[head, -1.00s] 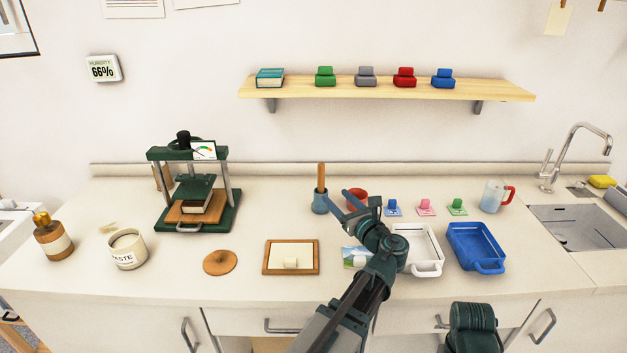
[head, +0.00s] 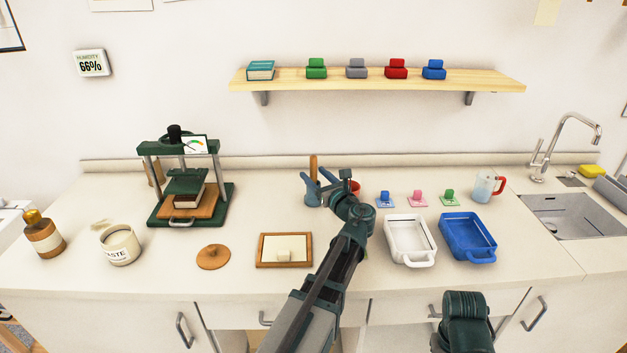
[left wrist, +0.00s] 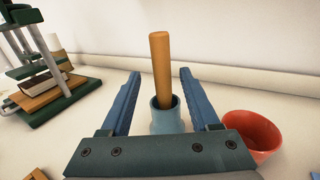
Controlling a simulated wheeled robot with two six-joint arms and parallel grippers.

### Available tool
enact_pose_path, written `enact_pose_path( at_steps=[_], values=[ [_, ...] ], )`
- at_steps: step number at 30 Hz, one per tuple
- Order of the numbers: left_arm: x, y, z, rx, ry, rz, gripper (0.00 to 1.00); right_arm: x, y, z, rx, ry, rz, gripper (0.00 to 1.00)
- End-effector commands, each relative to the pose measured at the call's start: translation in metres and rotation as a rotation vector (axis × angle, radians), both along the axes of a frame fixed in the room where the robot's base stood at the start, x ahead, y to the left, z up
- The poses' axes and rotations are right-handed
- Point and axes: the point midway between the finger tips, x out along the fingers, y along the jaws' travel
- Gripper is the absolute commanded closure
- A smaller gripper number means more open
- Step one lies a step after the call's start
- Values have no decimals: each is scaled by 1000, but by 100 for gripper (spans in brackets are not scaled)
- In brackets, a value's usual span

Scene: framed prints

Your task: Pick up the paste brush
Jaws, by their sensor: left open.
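The paste brush (head: 313,168) stands upright in a small blue cup (head: 312,198), with only its wooden handle showing. In the left wrist view the handle (left wrist: 161,70) rises from the blue cup (left wrist: 167,118), and its lower end is hidden in the cup. My left gripper (head: 311,184) is open at the cup. In the left wrist view its blue fingers (left wrist: 160,78) lie on either side of the handle, with gaps on both sides, so they do not grip it. My right gripper does not show.
A red bowl (left wrist: 253,136) stands close right of the cup. A green press (head: 190,190) stands to the left. A wooden framed board (head: 284,251), a white tray (head: 391,250) and a blue tray (head: 492,243) lie nearer the front. A shelf (head: 375,80) hangs above.

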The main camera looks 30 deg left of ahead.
Motion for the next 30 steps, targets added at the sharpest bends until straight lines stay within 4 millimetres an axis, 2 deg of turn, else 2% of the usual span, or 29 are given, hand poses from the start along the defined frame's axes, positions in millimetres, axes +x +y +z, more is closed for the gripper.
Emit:
enact_pose_path(
  at_steps=[12, 19, 20, 27, 30],
  values=[
    [30, 40, -3, 0, 0, 2, 38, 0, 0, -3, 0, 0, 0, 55],
    [29, 42, -3, 0, 0, 1, 38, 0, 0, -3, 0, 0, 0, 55],
    [29, 42, -3, 0, 0, 1, 41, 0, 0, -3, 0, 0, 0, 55],
    [29, 42, -3, 0, 0, 1, 85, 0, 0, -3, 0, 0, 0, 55],
    [29, 41, -3, 0, 0, 1, 100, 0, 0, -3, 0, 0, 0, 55]
  ],
)
